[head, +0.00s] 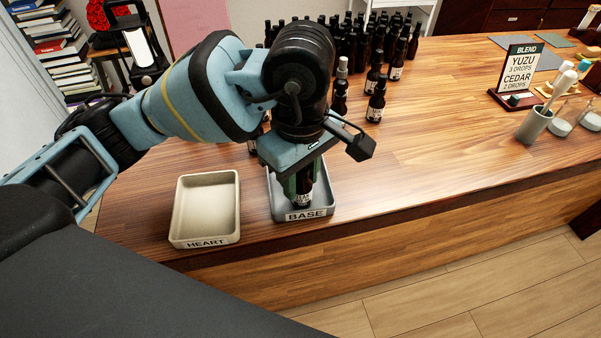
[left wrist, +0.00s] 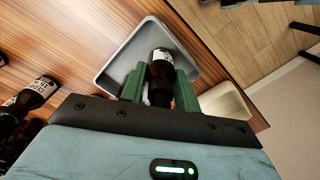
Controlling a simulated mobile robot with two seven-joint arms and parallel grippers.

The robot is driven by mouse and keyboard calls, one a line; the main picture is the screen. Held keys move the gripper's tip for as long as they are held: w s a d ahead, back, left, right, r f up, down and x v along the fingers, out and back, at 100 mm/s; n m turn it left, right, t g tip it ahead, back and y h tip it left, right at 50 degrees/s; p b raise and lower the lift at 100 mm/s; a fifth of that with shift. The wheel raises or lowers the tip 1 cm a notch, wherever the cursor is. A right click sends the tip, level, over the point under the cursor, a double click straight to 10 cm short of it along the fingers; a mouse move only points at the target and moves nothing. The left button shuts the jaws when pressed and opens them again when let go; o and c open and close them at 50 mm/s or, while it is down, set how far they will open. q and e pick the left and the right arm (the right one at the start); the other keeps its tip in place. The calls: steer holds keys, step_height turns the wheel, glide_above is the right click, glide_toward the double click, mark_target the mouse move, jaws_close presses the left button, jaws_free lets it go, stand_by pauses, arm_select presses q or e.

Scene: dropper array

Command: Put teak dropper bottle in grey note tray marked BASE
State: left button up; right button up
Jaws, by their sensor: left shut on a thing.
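The grey tray marked BASE (head: 306,214) stands near the table's front edge, and it also shows in the left wrist view (left wrist: 117,68). My left gripper (head: 303,182) points down over this tray and is shut on a dark dropper bottle (head: 304,197). The bottle looks upright inside the tray's outline; I cannot tell whether its base touches the tray floor. In the left wrist view the bottle (left wrist: 161,64) sits between the green fingers (left wrist: 160,82). The bottle's label is too small to read. My right gripper is not in view.
An empty cream tray marked HEART (head: 206,208) stands left of the BASE tray. Several dark bottles (head: 376,100) crowd the back of the table. A BLEND sign (head: 519,70) and a grey cup (head: 535,122) stand at the right. The table's middle right is clear.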

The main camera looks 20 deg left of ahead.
arm_select(q)
steer(key=o, duration=0.5)
steer(key=shift+f, duration=0.2)
steer(key=o, duration=0.5)
steer(key=shift+r, duration=0.1)
steer(key=shift+r, duration=0.5)
step_height(320, 180, up, 11)
steer(key=shift+r+p, duration=0.1)
steer(key=shift+p, duration=0.6)
